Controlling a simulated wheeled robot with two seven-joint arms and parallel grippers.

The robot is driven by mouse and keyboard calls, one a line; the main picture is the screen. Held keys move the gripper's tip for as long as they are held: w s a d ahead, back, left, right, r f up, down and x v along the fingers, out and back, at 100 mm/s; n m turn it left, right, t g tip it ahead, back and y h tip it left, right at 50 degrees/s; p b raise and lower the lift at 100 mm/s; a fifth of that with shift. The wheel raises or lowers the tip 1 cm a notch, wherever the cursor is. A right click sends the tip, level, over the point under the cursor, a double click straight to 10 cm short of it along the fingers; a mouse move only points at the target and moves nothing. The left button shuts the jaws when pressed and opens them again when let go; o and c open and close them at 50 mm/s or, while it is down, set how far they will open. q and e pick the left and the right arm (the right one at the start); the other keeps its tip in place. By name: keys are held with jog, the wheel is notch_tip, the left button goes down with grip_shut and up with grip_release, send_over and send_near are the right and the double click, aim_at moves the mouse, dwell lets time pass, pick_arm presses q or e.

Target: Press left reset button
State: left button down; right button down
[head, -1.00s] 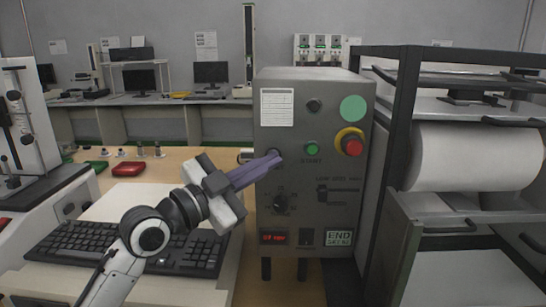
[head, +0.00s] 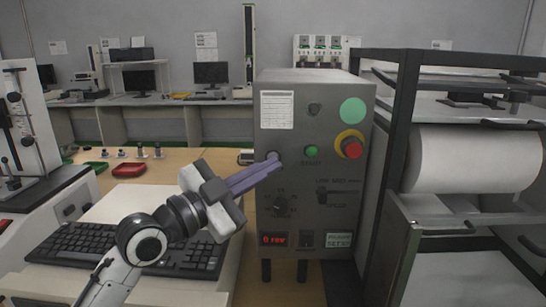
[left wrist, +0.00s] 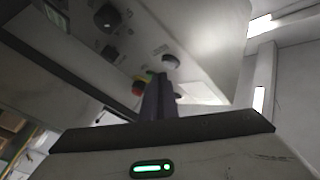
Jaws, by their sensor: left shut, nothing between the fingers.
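A grey control box (head: 308,205) stands on the table with buttons and a dial on its front. A dark round button (head: 271,154) at the left of its panel is mostly covered by my fingertips. My left gripper (head: 276,161) is shut and empty, with purple-grey fingers pointing at that button. The tips appear to be at or touching it; I cannot tell whether it is pushed in. The fingers also show in the left wrist view (left wrist: 159,98), close to the panel. My right gripper is not in view.
A green start button (head: 311,151) and a red emergency stop (head: 351,147) sit to the right. A dial (head: 280,204) and red display (head: 273,239) are below. A keyboard (head: 75,243) lies under my arm. A rack with a white roll (head: 470,157) stands right.

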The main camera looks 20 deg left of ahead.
pick_arm(q)
jog(key=s, duration=0.2)
jog(key=s+d+p, duration=0.1)
jog(key=s, duration=0.1)
jog(key=shift+s+d, duration=0.2)
jog(key=shift+s, duration=0.2)
dwell(0.9)
